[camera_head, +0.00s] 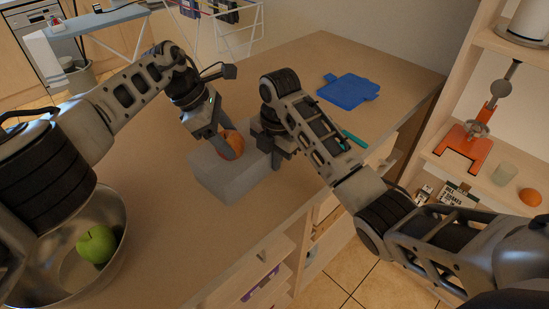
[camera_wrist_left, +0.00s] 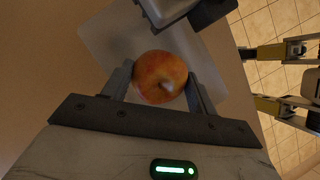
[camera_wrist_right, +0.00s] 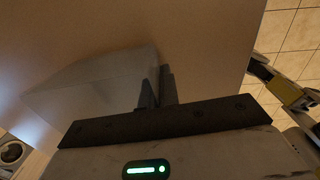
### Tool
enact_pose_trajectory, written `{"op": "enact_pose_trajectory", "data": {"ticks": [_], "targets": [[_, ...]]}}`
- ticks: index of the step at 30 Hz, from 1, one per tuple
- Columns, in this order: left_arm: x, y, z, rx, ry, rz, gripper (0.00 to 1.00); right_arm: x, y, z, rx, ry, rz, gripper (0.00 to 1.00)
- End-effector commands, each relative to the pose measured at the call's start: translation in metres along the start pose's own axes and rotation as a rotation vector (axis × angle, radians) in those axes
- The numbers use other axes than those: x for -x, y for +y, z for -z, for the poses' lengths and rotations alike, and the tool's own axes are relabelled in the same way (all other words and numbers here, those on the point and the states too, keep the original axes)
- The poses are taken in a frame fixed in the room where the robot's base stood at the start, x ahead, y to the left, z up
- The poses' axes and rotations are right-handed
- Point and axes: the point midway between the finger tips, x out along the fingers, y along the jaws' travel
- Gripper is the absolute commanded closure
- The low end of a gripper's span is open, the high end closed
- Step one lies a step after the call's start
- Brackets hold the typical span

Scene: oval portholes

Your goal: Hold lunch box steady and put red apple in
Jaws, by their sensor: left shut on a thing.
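The lunch box (camera_head: 228,182) is a plain grey box near the table's front edge. It also shows in the left wrist view (camera_wrist_left: 108,38) and the right wrist view (camera_wrist_right: 95,85). My left gripper (camera_head: 232,150) is shut on the red apple (camera_head: 233,140), one finger on each side, over the box's far part. The apple (camera_wrist_left: 160,77) looks red-yellow. I cannot tell how far it reaches below the rim. My right gripper (camera_head: 279,160) is at the box's right end. Its fingers (camera_wrist_right: 158,88) are close together, astride the box's edge, and appear shut on its wall.
A metal bowl (camera_head: 112,215) with a green apple (camera_head: 97,244) stands at the left. A blue board (camera_head: 348,91) lies on the far right of the table. Shelves (camera_head: 480,170) with a red juicer and an orange stand at the right. The back of the table is clear.

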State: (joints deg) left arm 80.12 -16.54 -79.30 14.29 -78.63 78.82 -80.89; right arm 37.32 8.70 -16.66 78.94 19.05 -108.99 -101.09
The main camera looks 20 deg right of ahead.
Motion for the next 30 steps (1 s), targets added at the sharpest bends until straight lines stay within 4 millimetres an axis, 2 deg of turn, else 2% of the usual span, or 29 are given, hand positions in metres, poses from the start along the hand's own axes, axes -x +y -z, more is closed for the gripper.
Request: {"op": "enact_pose_trajectory", "data": {"ticks": [9,10,12,23,26,30], "targets": [[-0.002,0.000,0.000,-0.002,0.000,0.000,0.68,0.000,0.000,0.000,0.000,0.000,-0.001,1.00],[-0.002,0.000,0.001,-0.002,0.000,0.000,0.36,0.000,0.000,0.000,0.000,0.000,-0.001,1.00],[-0.002,0.000,0.001,-0.001,0.000,0.000,0.17,0.000,0.000,0.000,0.000,0.000,-0.001,1.00],[0.002,0.000,0.001,0.000,0.000,-0.001,0.16,0.000,0.000,0.000,0.000,0.000,-0.001,1.00],[0.011,0.001,0.002,-0.001,0.000,-0.002,0.16,0.000,0.000,0.000,0.000,0.000,-0.001,1.00],[0.034,0.000,0.002,-0.003,0.001,-0.003,0.16,0.000,0.000,0.000,0.000,0.000,-0.001,1.00]]}}
